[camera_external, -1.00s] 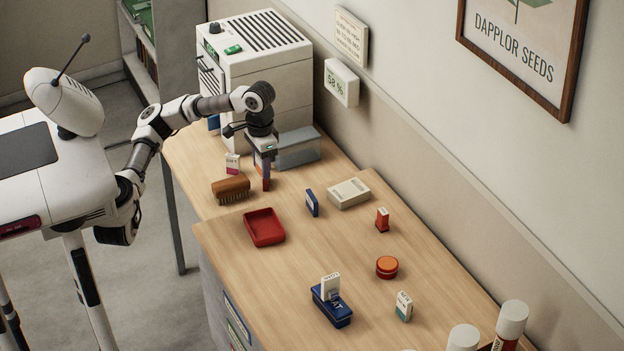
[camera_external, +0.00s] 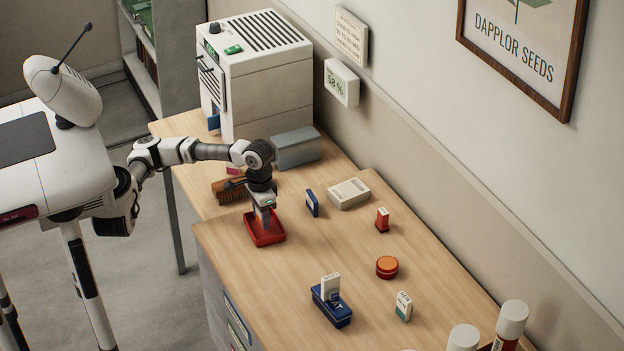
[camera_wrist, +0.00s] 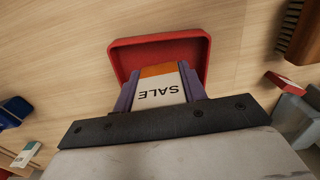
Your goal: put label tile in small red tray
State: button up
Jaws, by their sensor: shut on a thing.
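The label tile (camera_wrist: 160,90) is white with an orange end and the word SALE. It sits between the two fingers of my gripper (camera_wrist: 158,84), which is shut on it. The small red tray (camera_wrist: 158,44) lies directly beneath the tile in the wrist view. In the external view my gripper (camera_external: 265,216) is over the small red tray (camera_external: 267,240), with the fingertips at or just above its inside. I cannot tell whether the tile touches the tray floor. The tile is hidden behind the fingers in the external view.
A wooden brush (camera_external: 229,190) lies left of my gripper. A blue tin (camera_external: 332,308) with a white tile is nearer the front. The wood around the tray's right side is clear.

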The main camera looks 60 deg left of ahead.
jog(key=shift+f, duration=1.15)
jog(key=shift+f, duration=0.15)
jog(key=o, duration=1)
notch_tip(320, 180, up, 12)
jog(key=b, duration=0.2)
jog(key=shift+r+b, duration=0.2)
jog(key=shift+b, duration=0.1)
